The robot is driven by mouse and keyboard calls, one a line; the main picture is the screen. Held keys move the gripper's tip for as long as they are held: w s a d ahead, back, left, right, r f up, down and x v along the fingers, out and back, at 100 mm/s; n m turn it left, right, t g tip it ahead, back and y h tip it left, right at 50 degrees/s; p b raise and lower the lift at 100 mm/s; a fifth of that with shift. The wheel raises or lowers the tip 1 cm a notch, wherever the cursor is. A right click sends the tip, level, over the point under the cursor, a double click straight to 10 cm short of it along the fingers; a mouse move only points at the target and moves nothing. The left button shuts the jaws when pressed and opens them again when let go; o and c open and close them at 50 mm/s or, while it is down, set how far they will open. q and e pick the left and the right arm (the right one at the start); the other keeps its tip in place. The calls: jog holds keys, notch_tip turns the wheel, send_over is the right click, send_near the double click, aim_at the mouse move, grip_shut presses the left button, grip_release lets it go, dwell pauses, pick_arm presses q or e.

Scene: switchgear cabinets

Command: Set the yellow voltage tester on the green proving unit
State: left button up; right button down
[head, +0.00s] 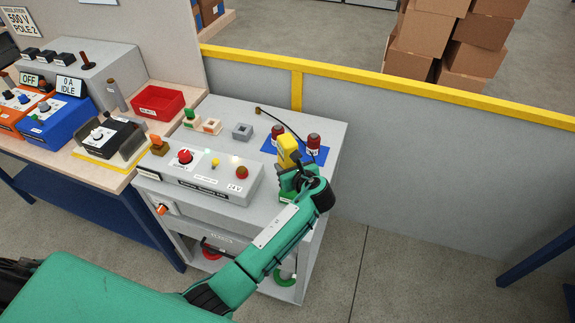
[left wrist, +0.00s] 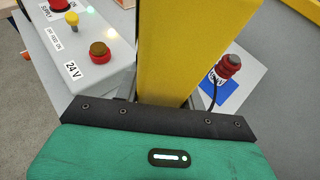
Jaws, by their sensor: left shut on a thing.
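The yellow voltage tester (head: 287,150) stands roughly upright at the right part of the grey cart top. My left gripper (head: 290,172) is shut on it; the fingers are mostly hidden by the wrist and the tester. In the left wrist view the yellow tester (left wrist: 178,50) fills the middle, just beyond the gripper's dark front edge. A small green piece (head: 190,118) sits at the cart's back left. My right gripper is not in view.
A grey control box (head: 205,180) with a red knob and a 24 V label lies left of the gripper. A yellow-topped barrier (head: 400,150) runs behind the cart.

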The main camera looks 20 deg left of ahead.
pick_arm(q)
jog(key=shift+f, duration=0.2)
dwell(0.5)
jog(key=shift+f, duration=0.4)
dwell(1.0)
jog(key=shift+r, duration=0.15)
notch_tip(320, 180, up, 3)
jog(key=p, duration=0.3)
jog(key=shift+r, duration=1.9)
